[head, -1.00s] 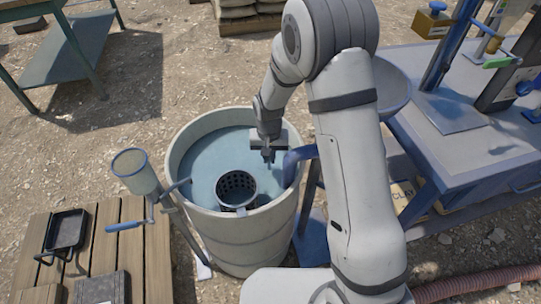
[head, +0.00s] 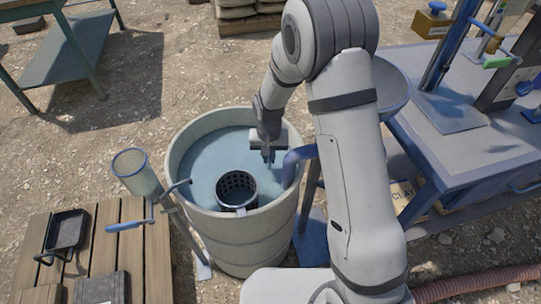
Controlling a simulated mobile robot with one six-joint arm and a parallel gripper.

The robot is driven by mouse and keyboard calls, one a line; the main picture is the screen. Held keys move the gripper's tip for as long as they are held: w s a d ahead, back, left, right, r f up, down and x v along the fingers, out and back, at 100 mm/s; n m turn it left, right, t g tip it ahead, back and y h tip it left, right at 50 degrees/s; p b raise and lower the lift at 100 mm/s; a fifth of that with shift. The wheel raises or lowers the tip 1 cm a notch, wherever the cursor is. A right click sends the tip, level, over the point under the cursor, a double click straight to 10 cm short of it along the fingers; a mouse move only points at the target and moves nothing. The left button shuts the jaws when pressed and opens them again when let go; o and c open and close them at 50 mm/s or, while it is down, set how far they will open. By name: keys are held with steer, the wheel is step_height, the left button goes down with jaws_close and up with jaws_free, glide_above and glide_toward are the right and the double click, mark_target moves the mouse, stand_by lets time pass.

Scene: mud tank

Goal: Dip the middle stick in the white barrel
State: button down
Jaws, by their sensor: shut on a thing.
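The white barrel (head: 240,238) stands in the middle, filled with blue-grey liquid (head: 205,160). A dark perforated basket (head: 237,188) sits inside it near the front rim. My gripper (head: 268,158) reaches over the back right of the barrel's opening, above or at the liquid, pointing down. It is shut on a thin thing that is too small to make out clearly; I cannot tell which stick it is. No other sticks can be made out. I cannot tell whether the held thing touches the liquid.
A hand-cranked cup on a stand (head: 135,172) is at the left rim. A wooden pallet (head: 135,255) with black trays lies left; a blue workbench (head: 460,140) stands right.

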stand_by(0.3)
step_height(320, 180, up, 17)
steer(key=p, duration=1.1)
stand_by(0.8)
